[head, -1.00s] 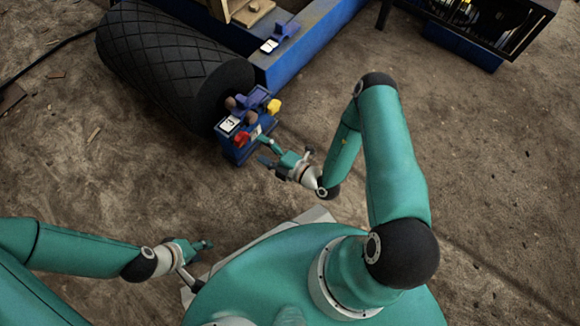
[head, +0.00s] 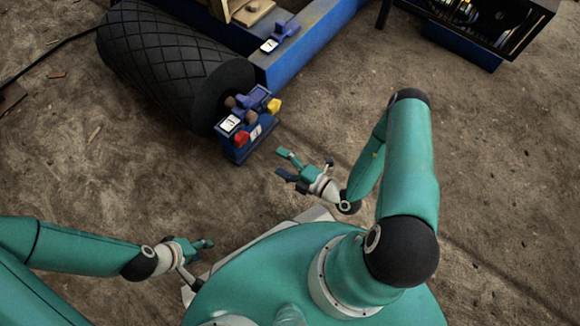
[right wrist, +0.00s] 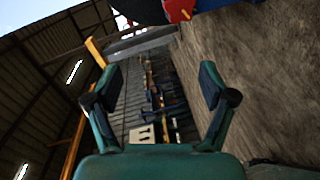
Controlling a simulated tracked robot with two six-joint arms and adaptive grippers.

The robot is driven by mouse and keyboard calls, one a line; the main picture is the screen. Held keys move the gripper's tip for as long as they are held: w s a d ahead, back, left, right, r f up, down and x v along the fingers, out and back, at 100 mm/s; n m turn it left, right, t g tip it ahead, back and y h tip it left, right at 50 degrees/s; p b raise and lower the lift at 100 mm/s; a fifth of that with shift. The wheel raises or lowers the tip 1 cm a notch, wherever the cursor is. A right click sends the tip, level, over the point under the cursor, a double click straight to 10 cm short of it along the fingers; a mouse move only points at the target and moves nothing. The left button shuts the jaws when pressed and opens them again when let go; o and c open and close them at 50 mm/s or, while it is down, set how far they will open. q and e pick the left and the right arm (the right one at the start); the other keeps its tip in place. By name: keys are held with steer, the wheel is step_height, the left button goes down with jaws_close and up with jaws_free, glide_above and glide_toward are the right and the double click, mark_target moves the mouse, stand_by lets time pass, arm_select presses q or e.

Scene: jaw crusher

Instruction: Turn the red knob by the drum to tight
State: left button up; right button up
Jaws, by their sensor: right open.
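The red knob (head: 241,139) is on the front of a small blue control box (head: 238,154) beside the black drum (head: 165,65). In the right wrist view the red knob (right wrist: 180,10) shows at the top edge, partly cut off, beyond the fingertips. My right gripper (head: 282,163) is open and empty, to the right of the box and apart from it; its two spread fingers also show in the right wrist view (right wrist: 158,82). My left gripper (head: 204,250) is low at the left, well away from the box; its jaws are too small to read.
A yellow knob (head: 273,106) and brown round knobs (head: 251,116) sit close to the red knob. White labels (head: 230,123) are on the box. A blue frame (head: 310,45) runs behind it.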

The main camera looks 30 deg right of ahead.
steer(key=shift+v, duration=1.5)
steer(key=shift+s+a+f, duration=0.1)
steer(key=shift+f, duration=0.05)
